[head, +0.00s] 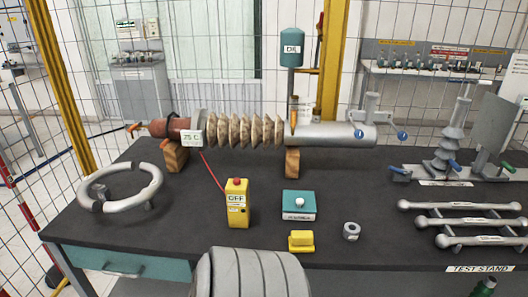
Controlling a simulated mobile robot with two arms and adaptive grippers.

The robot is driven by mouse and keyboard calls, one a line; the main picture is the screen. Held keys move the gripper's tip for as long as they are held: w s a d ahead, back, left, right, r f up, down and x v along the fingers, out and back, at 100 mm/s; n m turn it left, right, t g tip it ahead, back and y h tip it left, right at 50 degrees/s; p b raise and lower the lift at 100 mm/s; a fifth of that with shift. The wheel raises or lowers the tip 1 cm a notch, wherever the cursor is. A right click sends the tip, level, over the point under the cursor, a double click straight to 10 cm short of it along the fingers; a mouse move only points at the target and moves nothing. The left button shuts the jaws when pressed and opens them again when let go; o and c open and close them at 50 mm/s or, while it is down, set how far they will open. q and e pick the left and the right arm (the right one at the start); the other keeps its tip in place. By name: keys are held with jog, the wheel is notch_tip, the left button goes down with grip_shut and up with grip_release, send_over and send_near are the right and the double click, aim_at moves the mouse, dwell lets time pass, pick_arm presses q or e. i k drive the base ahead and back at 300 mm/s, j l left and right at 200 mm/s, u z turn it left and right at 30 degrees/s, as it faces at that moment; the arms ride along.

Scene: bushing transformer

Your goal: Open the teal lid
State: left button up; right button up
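The teal lid (299,199) is the top of a small box (299,216) on the dark bench, right of the middle. A white round knob (300,202) stands on the lid. The box front is white with a printed label too small to read. The lid sits flat and looks closed. Neither of my grippers shows in the head view.
A yellow OFF box (237,204) with a red button stands left of the teal lid. A yellow block (301,241) and a metal ring (351,231) lie in front. The bushing (243,130) rests behind on wooden blocks. A ribbed grey shape (250,273) covers the bottom middle.

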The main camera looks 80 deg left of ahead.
aim_at(293, 200)
jog(key=u, duration=1.95)
